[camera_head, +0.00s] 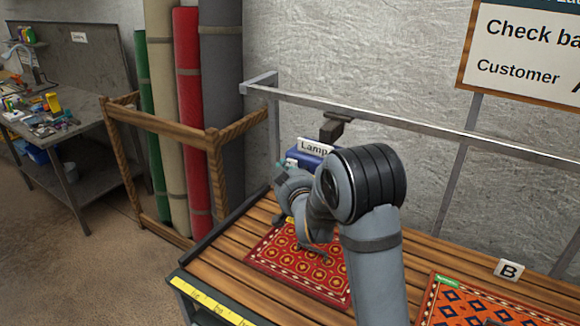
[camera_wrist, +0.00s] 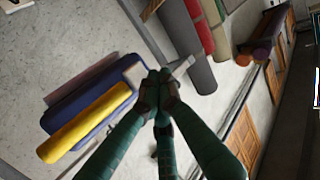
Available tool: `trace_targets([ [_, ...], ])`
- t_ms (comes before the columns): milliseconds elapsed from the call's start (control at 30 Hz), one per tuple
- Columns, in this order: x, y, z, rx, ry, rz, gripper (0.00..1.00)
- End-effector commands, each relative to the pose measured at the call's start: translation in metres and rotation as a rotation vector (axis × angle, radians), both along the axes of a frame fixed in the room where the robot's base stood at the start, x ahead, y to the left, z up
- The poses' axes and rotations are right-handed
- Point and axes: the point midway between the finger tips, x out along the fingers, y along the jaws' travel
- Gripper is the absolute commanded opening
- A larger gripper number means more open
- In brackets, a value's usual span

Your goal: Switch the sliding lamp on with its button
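The sliding lamp (camera_head: 313,152), a blue housing with a white "Lamp" label, hangs at the metal rail above the bench's left end. My forearm covers part of it. In the wrist view the lamp (camera_wrist: 70,112) is a blue body with a yellow cylinder along one side, left of my fingers. I cannot make out the button.
A red patterned rug (camera_head: 300,266) lies on the slatted bench below the lamp. An orange and blue rug (camera_head: 480,305) and a "B" marker (camera_head: 509,270) are at right. The metal rail (camera_head: 420,123) runs along the wall. Rolled rugs (camera_head: 188,110) stand in a wooden rack at left.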

Motion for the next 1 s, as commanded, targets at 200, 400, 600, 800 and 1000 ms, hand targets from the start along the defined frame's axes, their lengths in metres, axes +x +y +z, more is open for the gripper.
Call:
trace_targets([
  [200, 0.005, -0.004, -0.001, 0.0, -0.002, -0.001, 0.0],
  [400, 0.008, -0.005, 0.0, -0.001, 0.0, 0.0, 0.0],
  [600, 0.008, -0.005, 0.0, 0.0, 0.0, 0.0, 0.0],
  [800, 0.009, -0.006, 0.0, 0.0, 0.0, 0.0, 0.0],
  [1000, 0.011, -0.007, 0.0, 0.0, -0.001, -0.001, 0.0],
])
